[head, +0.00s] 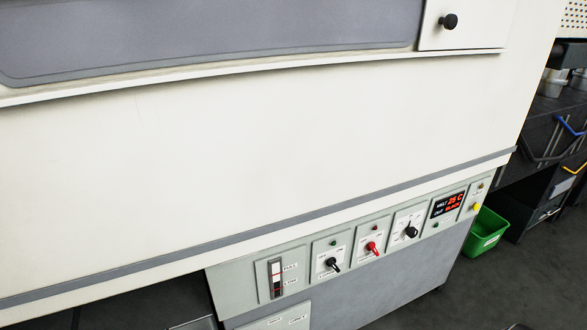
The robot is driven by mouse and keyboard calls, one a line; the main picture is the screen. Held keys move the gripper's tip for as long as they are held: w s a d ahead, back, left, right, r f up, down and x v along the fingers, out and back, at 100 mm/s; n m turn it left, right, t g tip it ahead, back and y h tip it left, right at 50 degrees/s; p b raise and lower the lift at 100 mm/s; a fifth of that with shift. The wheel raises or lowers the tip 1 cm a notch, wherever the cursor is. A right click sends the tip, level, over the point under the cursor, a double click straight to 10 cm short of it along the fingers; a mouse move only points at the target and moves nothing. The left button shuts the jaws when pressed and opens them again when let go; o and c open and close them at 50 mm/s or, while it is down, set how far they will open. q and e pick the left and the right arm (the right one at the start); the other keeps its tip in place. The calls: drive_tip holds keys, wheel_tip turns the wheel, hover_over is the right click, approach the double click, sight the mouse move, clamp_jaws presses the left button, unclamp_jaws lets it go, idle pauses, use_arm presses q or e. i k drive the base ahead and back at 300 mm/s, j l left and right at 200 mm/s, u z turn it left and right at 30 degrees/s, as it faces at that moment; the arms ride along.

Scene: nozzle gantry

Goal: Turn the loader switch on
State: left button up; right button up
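A control panel (300,246) runs along the lower front of the white machine. It carries a black-handled switch (333,264), a red-handled switch (373,249) to its right, and a black knob (411,231) further right. The small labels are too blurred to tell for certain which one is the loader switch. Small dark indicator lamps sit by the switches, one of them reddish above the red switch. A display (448,205) shows glowing red characters. Neither of my grippers is in view.
A level gauge (276,280) sits at the panel's left end and a yellow button (477,208) at its right. The white machine body (250,150) overhangs the panel. A green bin (484,232) stands on the dark floor at right, near a dark workbench (555,110).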

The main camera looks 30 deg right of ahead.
sight(331, 262)
drive_tip(key=z, duration=1.35)
